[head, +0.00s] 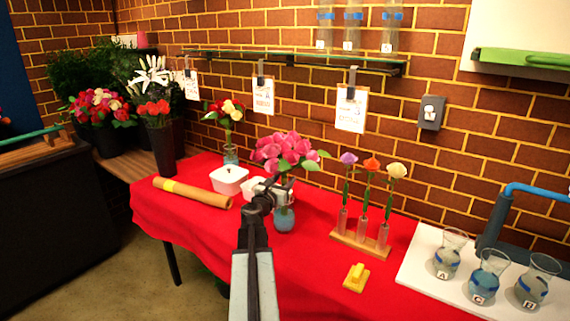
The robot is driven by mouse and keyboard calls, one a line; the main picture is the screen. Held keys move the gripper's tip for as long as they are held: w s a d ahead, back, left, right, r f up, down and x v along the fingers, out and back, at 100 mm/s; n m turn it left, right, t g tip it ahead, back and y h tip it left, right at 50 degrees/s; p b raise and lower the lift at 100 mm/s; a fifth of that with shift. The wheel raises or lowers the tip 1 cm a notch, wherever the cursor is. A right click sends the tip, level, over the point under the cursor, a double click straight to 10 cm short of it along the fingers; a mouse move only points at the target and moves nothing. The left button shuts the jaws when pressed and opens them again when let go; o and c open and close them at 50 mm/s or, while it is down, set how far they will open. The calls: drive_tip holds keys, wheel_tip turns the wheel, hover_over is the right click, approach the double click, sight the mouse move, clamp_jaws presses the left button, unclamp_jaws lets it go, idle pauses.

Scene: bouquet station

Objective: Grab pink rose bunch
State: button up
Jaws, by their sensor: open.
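The pink rose bunch (284,150) stands in a small blue-grey vase (284,219) near the middle of the red-covered table. My gripper (275,189) is in front of the bunch, just below its blooms, at about stem height. Its jaws are open. The stems and the vase's upper part are partly hidden behind it, and I cannot tell whether any stem lies between the jaws.
White containers (229,181) and a brown paper roll (192,192) lie to the left. A wooden rack (360,244) with three single flowers and a yellow block (356,277) are to the right. Lettered vases (447,261) stand on a white board. The red cloth (310,290) in front is clear.

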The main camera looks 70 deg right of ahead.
drive_tip(key=d, duration=0.4)
drive_tip(key=shift+d+r, duration=0.25)
drive_tip(key=shift+d, duration=0.1)
drive_tip(key=shift+a, duration=0.1)
clamp_jaws()
drive_tip(key=shift+w+r+p, duration=0.1)
drive_tip(key=shift+r+p, duration=0.05)
drive_tip(key=shift+p, duration=0.15)
